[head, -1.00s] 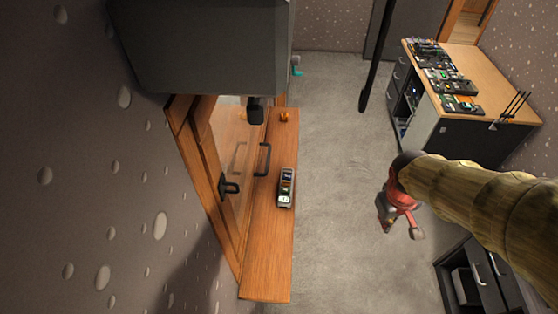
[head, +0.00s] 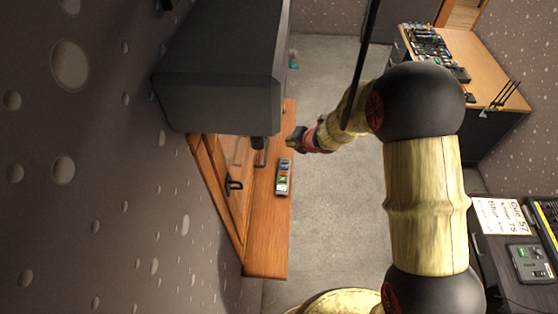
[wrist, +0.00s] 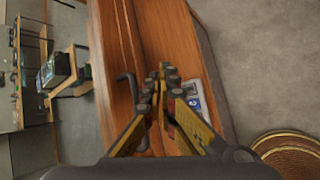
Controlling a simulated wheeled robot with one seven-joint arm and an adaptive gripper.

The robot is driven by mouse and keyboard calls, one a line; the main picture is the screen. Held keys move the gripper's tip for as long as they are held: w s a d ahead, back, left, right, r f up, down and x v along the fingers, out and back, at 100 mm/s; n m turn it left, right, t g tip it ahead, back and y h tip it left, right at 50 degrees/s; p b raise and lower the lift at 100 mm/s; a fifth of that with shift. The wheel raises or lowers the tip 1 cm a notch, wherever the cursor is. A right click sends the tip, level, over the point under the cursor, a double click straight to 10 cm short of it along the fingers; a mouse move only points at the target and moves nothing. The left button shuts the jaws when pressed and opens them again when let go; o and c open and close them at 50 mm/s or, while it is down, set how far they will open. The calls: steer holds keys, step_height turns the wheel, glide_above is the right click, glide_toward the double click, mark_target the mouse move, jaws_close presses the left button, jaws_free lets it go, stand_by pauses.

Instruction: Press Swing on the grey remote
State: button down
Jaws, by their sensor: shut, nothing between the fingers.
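The grey remote (head: 284,177) lies on the wooden window sill (head: 266,240), its face up with dark, blue and green patches. The Swing label is too small to read. My gripper (head: 291,143) is over the sill, a little beyond the remote's far end and apart from it. In the wrist view my gripper (wrist: 167,72) is shut with nothing between its fingers. There the remote (wrist: 194,98) shows to the right of the fingers as a pale and blue piece, and the right finger hides much of it.
A large dark box (head: 222,85) hangs over the far part of the sill. A window handle (head: 234,184) stands left of the remote. A black pole (head: 366,60) is near my arm. Desks with devices (head: 430,45) stand at right; the middle floor (head: 325,215) is clear.

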steer(key=shift+w+a+r+n+y, duration=0.1)
steer(key=shift+a+r+n+y, duration=0.15)
steer(key=shift+n, duration=0.35)
steer(key=shift+a+r+n+y, duration=0.2)
steer(key=shift+a+n, duration=0.15)
steer(key=shift+n, duration=0.25)
steer(key=b, duration=0.5)
glide_above(287, 160)
step_height(287, 160, down, 8)
steer(key=shift+r, duration=0.15)
steer(key=shift+f+b, duration=0.6)
steer(key=shift+b, duration=0.25)
steer(key=shift+f, duration=0.1)
steer(key=shift+f+b, duration=0.3)
steer(key=shift+b, duration=0.35)
